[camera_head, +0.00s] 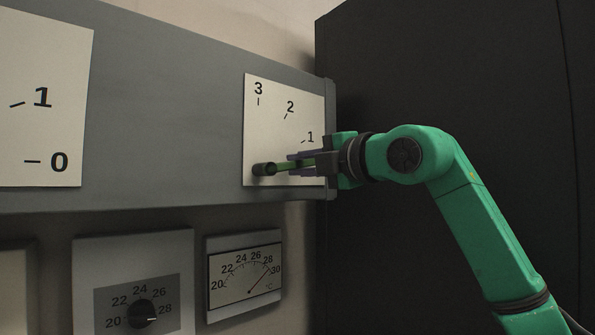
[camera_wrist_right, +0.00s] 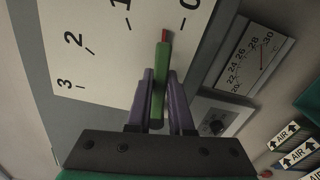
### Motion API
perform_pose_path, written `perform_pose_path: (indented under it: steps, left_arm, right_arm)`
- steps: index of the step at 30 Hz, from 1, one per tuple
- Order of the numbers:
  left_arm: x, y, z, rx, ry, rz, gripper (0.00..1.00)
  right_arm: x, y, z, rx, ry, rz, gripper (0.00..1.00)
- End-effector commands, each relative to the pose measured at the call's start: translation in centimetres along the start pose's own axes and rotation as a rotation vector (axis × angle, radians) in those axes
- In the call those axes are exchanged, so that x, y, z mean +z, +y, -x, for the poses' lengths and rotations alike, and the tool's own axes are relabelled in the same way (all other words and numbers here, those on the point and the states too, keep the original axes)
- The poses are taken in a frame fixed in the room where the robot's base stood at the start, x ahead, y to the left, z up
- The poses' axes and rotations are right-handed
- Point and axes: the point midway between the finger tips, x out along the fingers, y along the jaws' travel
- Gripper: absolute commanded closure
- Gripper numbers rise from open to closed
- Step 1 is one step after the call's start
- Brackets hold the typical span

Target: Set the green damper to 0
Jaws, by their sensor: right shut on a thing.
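The green damper lever (camera_head: 279,167) sticks out from a dark round hub (camera_head: 263,169) on a white scale plate (camera_head: 262,130) marked 3, 2 and 1 in the head view. The lever points right and slightly up, below the 1 mark. The 0 is hidden there behind my right gripper (camera_head: 303,163), whose purple fingers are shut on the lever. In the right wrist view the green lever (camera_wrist_right: 159,85) lies between the fingers of the right gripper (camera_wrist_right: 162,75). Its red tip (camera_wrist_right: 165,36) shows between the 1 and 0 ticks, nearer 0. My left gripper is not in view.
A second scale plate (camera_head: 45,100) with 1 and 0 is at the left on the same grey duct (camera_head: 170,100). Below are a dial thermostat (camera_head: 140,314) and a thermometer gauge (camera_head: 245,278). A dark cabinet (camera_head: 450,65) stands at the right, behind my right arm.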

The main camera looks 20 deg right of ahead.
Motion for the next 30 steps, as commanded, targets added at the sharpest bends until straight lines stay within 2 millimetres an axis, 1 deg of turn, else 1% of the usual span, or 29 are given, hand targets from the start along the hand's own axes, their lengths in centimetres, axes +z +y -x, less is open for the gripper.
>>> perform_pose_path:
  steps: [1, 9, 15, 26, 27, 29, 30]
  left_arm:
    - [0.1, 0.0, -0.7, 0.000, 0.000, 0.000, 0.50]
    - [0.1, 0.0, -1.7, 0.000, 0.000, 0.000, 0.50]
    - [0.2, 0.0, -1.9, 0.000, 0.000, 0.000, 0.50]
    - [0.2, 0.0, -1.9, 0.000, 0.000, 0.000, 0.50]
    - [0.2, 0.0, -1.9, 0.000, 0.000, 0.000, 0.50]
    - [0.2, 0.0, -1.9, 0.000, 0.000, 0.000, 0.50]
    - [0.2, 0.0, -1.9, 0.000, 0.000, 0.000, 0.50]
  right_arm:
    - [-0.1, -0.6, 0.0, -0.002, 0.001, -0.029, 1.00]
    - [-0.1, -1.2, 0.0, -0.002, 0.000, -0.152, 1.00]
    - [-0.1, -1.3, 0.0, -0.002, -0.001, -0.187, 1.00]
    - [-0.2, -1.3, -0.1, -0.004, 0.000, -0.192, 1.00]
    - [-0.2, -1.3, -0.1, -0.004, 0.000, -0.192, 0.77]
    - [-0.2, -1.3, -0.1, -0.005, 0.000, -0.191, 0.54]
    - [-0.2, -1.3, -0.1, -0.004, 0.000, -0.191, 0.50]
